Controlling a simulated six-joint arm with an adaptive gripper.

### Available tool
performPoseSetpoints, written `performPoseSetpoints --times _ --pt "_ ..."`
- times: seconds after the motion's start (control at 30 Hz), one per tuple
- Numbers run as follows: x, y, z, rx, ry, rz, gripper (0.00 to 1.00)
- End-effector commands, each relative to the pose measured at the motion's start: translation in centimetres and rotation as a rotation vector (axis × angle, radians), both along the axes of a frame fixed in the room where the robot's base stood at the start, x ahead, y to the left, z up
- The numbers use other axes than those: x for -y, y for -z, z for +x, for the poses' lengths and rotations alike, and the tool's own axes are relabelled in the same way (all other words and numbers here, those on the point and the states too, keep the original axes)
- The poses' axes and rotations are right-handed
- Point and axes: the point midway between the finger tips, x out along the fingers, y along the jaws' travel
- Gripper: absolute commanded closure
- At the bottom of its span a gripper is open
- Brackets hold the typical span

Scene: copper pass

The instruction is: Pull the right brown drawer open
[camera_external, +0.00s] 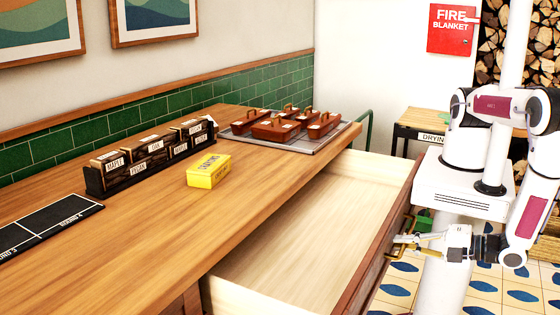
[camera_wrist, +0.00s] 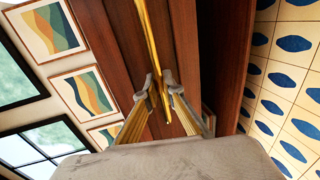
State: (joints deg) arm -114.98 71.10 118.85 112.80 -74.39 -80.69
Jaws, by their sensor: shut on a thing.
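The brown drawer (camera_external: 368,272) stands far out from under the wooden counter in the external view, its pale interior (camera_external: 300,225) bare and empty. Its brown front also shows in the wrist view (camera_wrist: 188,45). My gripper (camera_external: 398,240) is at the outer side of this front. In the wrist view my gripper (camera_wrist: 159,88) has its two fingertips shut on the long brass handle (camera_wrist: 152,35), one on each side. The fingers hide part of the handle.
The counter (camera_external: 130,245) carries a yellow box (camera_external: 209,171), a black rack of labelled boxes (camera_external: 150,155), a dark mat (camera_external: 40,225) and a tray (camera_external: 325,142) with several brown handled boxes. A small table (camera_external: 425,117) stands behind. Patterned floor (camera_external: 500,293) shows at lower right.

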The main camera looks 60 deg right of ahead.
Motion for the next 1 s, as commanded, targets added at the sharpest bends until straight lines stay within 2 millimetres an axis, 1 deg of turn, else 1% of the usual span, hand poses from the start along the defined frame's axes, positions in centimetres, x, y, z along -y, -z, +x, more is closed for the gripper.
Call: performPoseSetpoints --times 0.37,0.4,0.77,1.0 --pt "0.01 0.02 -0.13 -0.001 0.000 0.000 1.00" --pt "0.01 0.02 -0.13 -0.001 0.000 0.000 0.85" --pt "-0.01 0.00 -0.15 0.000 0.000 0.000 0.85" --pt "-0.05 -0.18 -0.99 0.000 -0.002 0.000 0.85"
